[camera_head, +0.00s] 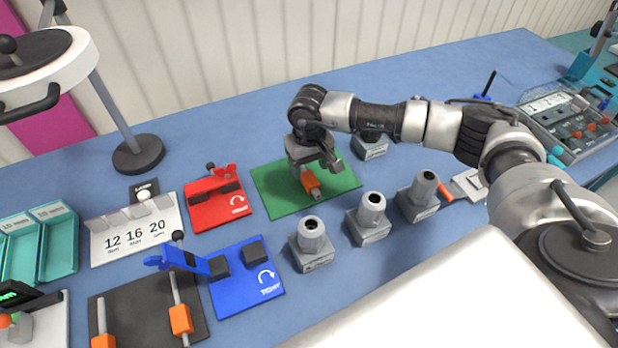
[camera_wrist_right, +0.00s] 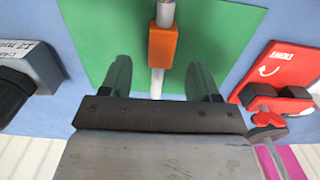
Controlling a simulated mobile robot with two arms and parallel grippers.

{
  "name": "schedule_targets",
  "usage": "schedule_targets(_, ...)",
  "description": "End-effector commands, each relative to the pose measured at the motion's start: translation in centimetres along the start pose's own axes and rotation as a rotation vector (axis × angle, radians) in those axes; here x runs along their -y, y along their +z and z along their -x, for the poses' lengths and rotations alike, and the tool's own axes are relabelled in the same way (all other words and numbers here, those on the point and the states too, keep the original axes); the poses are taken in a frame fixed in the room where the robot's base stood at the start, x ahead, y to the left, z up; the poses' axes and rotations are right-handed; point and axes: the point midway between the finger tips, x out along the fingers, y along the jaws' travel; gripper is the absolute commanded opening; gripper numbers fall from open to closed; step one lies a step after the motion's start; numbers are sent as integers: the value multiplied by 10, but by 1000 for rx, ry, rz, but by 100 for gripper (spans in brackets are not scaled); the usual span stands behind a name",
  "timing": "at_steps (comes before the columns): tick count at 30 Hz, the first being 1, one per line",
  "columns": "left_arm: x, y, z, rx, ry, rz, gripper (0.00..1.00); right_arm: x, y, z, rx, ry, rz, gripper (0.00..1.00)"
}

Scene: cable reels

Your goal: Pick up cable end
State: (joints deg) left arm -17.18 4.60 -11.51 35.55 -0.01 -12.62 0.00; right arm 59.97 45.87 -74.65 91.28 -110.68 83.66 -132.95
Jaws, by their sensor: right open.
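The cable end on the green mat (camera_head: 268,195) has an orange block (camera_head: 311,184) on a pale cable. In the right wrist view the orange block (camera_wrist_right: 162,45) lies just beyond my fingertips, and a white length of cable runs back between the fingers. My right gripper (camera_head: 316,168) is open over the green mat, pointing down, with one finger on each side of the cable line. No contact with the cable shows. In the head view the gripper hides the cable's upper part. My left gripper is not in view.
Grey cable glands (camera_head: 368,220) stand in a row in front of the mat. A red clamp (camera_head: 218,200) and a blue clamp (camera_head: 245,278) lie to the left. A dark board (camera_head: 150,318) with orange-tipped cables is at front left. A lamp base (camera_head: 138,153) stands behind.

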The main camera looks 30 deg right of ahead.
Motion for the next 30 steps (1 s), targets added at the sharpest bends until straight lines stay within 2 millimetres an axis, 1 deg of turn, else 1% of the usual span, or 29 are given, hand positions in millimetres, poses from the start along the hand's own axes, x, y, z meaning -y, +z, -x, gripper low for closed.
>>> schedule_targets(1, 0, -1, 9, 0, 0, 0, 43, 1, 2, -3, 5, 2, 0, 62)
schedule_targets(4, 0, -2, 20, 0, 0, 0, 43, 1, 2, -19, 6, 1, 0, 62)
schedule_targets(6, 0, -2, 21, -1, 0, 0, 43, 1, 2, -31, 4, 1, -1, 62)
schedule_targets(9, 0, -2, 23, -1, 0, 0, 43, 1, 2, -41, 3, 0, -1, 62)
schedule_targets(12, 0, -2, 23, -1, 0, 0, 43, 1, 1, -45, 1, 1, 1, 62)
schedule_targets(17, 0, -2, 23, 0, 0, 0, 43, 1, 1, -46, 0, 1, 1, 62)
schedule_targets(20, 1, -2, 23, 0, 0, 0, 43, 1, 1, -46, 1, 1, 1, 48)
schedule_targets(27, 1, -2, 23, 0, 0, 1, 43, 1, 1, -45, 1, 1, 0, 11)
schedule_targets(29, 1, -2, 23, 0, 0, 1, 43, 1, 1, -45, 0, 0, 0, 2)
schedule_targets(30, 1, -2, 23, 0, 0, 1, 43, 1, 1, -45, -1, 0, 0, 1)
